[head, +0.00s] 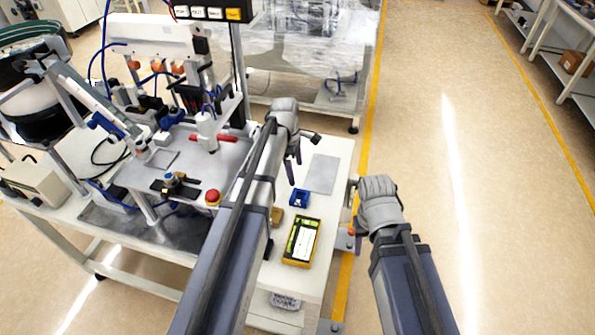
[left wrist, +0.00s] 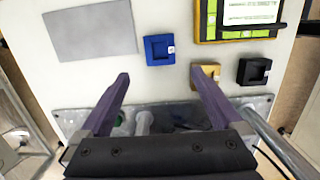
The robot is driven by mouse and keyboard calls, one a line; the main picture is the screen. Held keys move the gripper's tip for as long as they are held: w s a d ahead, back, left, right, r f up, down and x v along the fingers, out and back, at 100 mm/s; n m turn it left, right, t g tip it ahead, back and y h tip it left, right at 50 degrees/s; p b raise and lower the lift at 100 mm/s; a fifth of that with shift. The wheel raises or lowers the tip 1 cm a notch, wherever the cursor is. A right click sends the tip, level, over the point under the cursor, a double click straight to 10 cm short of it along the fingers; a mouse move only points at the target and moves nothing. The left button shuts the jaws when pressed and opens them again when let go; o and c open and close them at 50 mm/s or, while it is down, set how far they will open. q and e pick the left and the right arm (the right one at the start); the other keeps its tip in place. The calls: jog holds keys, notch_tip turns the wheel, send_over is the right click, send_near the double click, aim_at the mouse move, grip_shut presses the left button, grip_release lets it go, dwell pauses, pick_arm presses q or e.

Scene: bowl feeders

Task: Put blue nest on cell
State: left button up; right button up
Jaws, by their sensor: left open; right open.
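The blue nest (head: 299,198) is a small square block with a recess, lying on the white tabletop between the grey plate and the yellow device. It also shows in the left wrist view (left wrist: 159,50). My left gripper (head: 291,172) is open and empty above the table, near the blue nest; its fingertips show in the left wrist view (left wrist: 163,75), with the nest beyond them. My right gripper (head: 353,208) is at the table's right edge, open and empty. The machine cell (head: 185,155) with its grey base plate stands on the left of the table.
A flat grey plate (head: 322,174) lies behind the blue nest. A yellow-framed device (head: 301,242) lies in front. A tan nest (left wrist: 207,76) and a black nest (left wrist: 253,71) lie nearby. A red button (head: 213,197) sits at the cell's front edge.

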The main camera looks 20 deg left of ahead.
pick_arm(q)
jog(key=s+d+m+y, duration=0.1)
jog(key=s+d+m, duration=0.5)
jog(key=s+m, duration=0.5)
jog(key=s+d+m+y, duration=0.1)
jog(key=s+d+m, duration=0.6)
jog(key=s+m, duration=0.3)
jog(key=shift+s+d+m+y, duration=0.2)
jog(key=shift+s+m+y, duration=0.1)
jog(key=shift+s+m, duration=0.15)
jog(key=shift+f, duration=0.1)
